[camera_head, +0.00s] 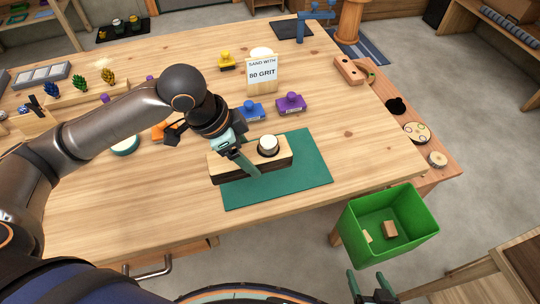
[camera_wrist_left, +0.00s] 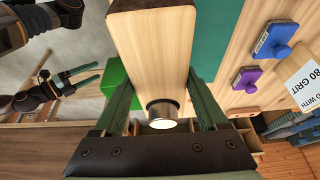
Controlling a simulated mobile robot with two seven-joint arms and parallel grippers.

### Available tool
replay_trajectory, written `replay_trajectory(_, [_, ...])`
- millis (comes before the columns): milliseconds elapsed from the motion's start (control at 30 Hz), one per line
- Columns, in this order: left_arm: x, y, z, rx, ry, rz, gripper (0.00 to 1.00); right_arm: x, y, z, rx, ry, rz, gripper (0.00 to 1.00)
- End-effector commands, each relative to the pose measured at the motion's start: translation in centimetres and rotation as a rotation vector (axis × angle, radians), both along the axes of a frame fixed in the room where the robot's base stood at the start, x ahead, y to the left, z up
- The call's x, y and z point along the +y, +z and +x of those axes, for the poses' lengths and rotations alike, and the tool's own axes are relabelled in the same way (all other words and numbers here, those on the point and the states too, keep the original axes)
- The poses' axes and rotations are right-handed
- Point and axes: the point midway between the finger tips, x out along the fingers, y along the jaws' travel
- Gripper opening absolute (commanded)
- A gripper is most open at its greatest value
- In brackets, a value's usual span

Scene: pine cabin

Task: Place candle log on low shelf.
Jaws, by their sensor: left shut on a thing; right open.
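The candle log (camera_head: 222,169) is a pale wooden block with dark sides and a white candle (camera_head: 268,145) in a dark cup. It is over the green mat (camera_head: 300,185) on the workbench; I cannot tell whether it touches the mat. My left gripper (camera_head: 243,160) is shut across the log; the left wrist view shows the log (camera_wrist_left: 155,50) between both fingers. My right gripper (camera_head: 370,287) is open and empty at the bottom of the head view, below the green bin. I cannot tell which surface is the low shelf; a wooden unit (camera_head: 520,262) stands at lower right.
A green bin (camera_head: 385,240) with small wood blocks hangs or stands at the bench's right edge. Blue (camera_head: 252,112) and purple (camera_head: 290,103) sanding blocks and a sign (camera_head: 262,75) stand behind the mat. The bench is clear right of the mat.

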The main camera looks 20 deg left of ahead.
Motion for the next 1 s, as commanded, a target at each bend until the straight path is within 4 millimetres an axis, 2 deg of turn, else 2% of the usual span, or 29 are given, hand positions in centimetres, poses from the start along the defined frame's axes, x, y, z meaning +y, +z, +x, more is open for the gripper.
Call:
replay_trajectory(33, [-0.4, -0.4, 1.2, -0.002, 0.002, -0.003, 0.05, 0.0, -0.1, 0.0, 0.0, 0.0, 0.0, 0.82])
replay_trajectory(167, [-1.0, -1.7, 3.9, -0.002, 0.002, -0.002, 0.05, 0.0, -0.2, 0.0, 0.0, 0.0, 0.0, 0.82])
replay_trajectory(233, [-1.2, -3.5, 4.9, 0.002, 0.002, -0.003, 0.05, 0.0, -0.5, 0.0, 0.0, 0.0, 0.0, 0.82])
replay_trajectory(400, [-1.7, -6.0, 7.0, -0.001, 0.001, -0.001, 0.05, 0.0, -0.8, 0.0, 0.001, 0.0, 0.0, 0.82])
replay_trajectory(700, [-2.0, -7.7, 8.4, -0.003, 0.001, -0.001, 0.05, 0.0, -1.0, 0.0, 0.001, 0.0, 0.0, 0.82])
replay_trajectory(867, [-1.9, -10.1, 8.3, -0.002, 0.001, 0.001, 0.05, 0.0, -1.0, 0.0, 0.001, 0.0, 0.0, 0.82])
replay_trajectory(1000, [-1.9, -10.5, 8.3, -0.004, 0.0, -0.001, 0.05, 0.0, -1.0, 0.0, 0.001, 0.0, 0.0, 0.82])
